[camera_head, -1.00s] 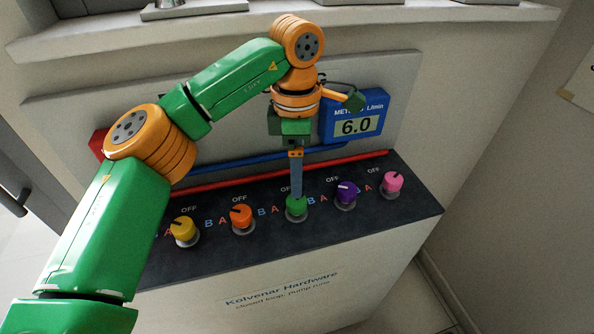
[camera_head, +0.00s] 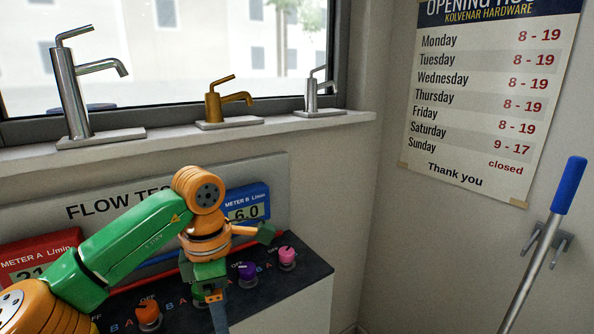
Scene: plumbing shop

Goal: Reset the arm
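My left arm comes in from the left, and my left gripper (camera_head: 218,315) points down over the knob panel (camera_head: 262,300). Its fingers show edge-on and run to the bottom edge of the view, so I cannot tell whether they are open or shut. My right gripper is not in view.
Blue meter B (camera_head: 246,203) reads 6.0. Red meter A (camera_head: 40,258) is partly hidden by my arm. Faucets stand on the window sill (camera_head: 170,141). An opening-hours poster (camera_head: 487,100) and a blue-handled pole (camera_head: 548,225) are on the right wall.

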